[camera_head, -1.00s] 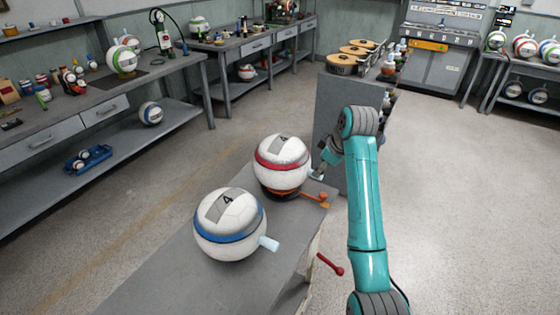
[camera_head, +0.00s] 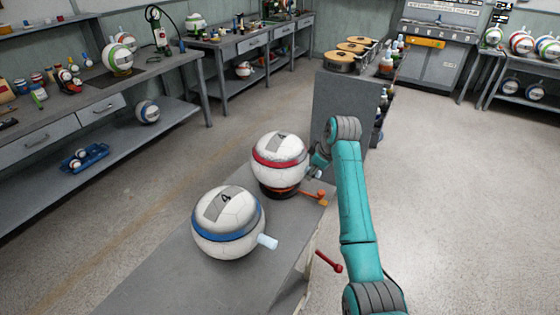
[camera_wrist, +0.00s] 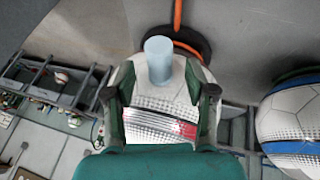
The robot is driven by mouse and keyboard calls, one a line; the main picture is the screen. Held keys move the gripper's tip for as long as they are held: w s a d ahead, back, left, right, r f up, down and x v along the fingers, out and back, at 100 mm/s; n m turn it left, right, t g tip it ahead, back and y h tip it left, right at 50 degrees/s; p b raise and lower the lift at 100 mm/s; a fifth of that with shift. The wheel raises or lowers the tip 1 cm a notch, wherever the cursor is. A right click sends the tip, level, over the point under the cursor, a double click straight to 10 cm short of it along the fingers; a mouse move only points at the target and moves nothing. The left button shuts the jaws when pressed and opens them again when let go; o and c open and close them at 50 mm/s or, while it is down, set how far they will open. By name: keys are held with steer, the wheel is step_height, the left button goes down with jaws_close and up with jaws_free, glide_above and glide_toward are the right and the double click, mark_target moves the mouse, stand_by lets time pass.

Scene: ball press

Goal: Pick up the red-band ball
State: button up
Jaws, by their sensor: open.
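The red-band ball (camera_head: 279,159) is white with a red stripe and a grey panel marked 4. It sits on a dark ring stand at the far end of the grey bench. In the wrist view the ball (camera_wrist: 150,118) lies between the two fingers of my gripper (camera_wrist: 158,95), with a pale blue cylindrical handle (camera_wrist: 158,62) standing out toward the camera. My gripper is open around that handle, with a gap on each side. In the head view my gripper (camera_head: 319,160) is at the ball's right side, partly hidden by my arm.
A blue-band ball (camera_head: 228,222) with its own pale handle is nearer on the same bench (camera_head: 165,272). An orange lever (camera_head: 314,196) and a red-knobbed lever (camera_head: 330,262) stick out at the bench's right edge. A grey cabinet (camera_head: 345,105) stands behind. Open floor lies right.

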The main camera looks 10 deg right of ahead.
steer(key=shift+w+a+f, duration=0.2)
steer(key=shift+w+f, duration=0.1)
steer(key=shift+f, duration=0.35)
steer(key=shift+c, duration=0.2)
jaws_close()
steer(key=shift+r, duration=0.1)
steer(key=shift+r, duration=0.1)
